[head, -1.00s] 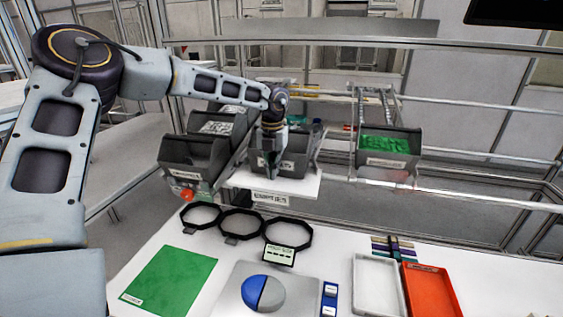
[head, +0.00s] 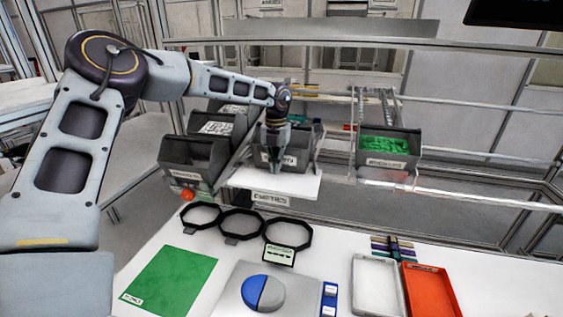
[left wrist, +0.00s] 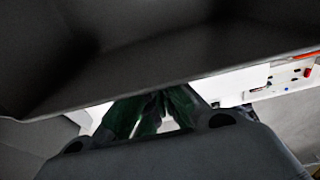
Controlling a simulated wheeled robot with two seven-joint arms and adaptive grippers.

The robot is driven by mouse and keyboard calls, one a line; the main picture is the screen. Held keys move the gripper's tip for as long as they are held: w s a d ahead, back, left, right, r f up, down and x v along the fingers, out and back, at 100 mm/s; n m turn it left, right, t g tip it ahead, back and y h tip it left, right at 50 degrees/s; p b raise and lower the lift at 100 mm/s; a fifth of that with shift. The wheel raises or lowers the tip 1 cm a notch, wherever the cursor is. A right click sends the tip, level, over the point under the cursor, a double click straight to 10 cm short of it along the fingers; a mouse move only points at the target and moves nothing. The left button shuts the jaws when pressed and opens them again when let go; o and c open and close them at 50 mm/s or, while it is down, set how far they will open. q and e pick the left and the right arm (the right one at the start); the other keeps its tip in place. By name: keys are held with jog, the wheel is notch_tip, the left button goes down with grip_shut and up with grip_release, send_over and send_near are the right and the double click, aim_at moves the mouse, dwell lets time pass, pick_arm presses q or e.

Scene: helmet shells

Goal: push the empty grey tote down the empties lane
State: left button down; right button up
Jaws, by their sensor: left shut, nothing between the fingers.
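The grey tote (head: 304,153) stands on the white empties lane (head: 240,181), whose front carries a label (head: 271,199). My left gripper (head: 275,166) points down at the front of the tote and covers part of its face and label. In the left wrist view, the dark green fingers (left wrist: 150,112) are together with nothing between them. A large grey wall, apparently the tote (left wrist: 150,50), fills the top of that view close to the fingers; I cannot tell whether they touch. The tote's inside is mostly hidden. My right gripper is not in view.
Grey bins (head: 190,158) stand close on the left. A bin of green parts (head: 385,146) stands on the right lane, with a gap between. Black rings (head: 288,232), a green mat (head: 168,280), a white tray (head: 376,285) and a red tray (head: 430,290) lie on the table in front.

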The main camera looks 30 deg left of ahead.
pick_arm(q)
jog(key=shift+w+a+p, duration=0.15)
jog(key=shift+w+p, duration=0.1)
jog(key=shift+w, duration=0.45)
jog(key=shift+w+a+p, duration=0.15)
jog(key=shift+w+p, duration=0.1)
jog(key=shift+w, duration=0.45)
jog(key=s+r+p, duration=0.2)
jog(key=s+r, duration=0.1)
jog(key=r, duration=0.5)
jog(key=shift+d, duration=0.35)
jog(key=shift+f, duration=0.1)
dwell(0.5)
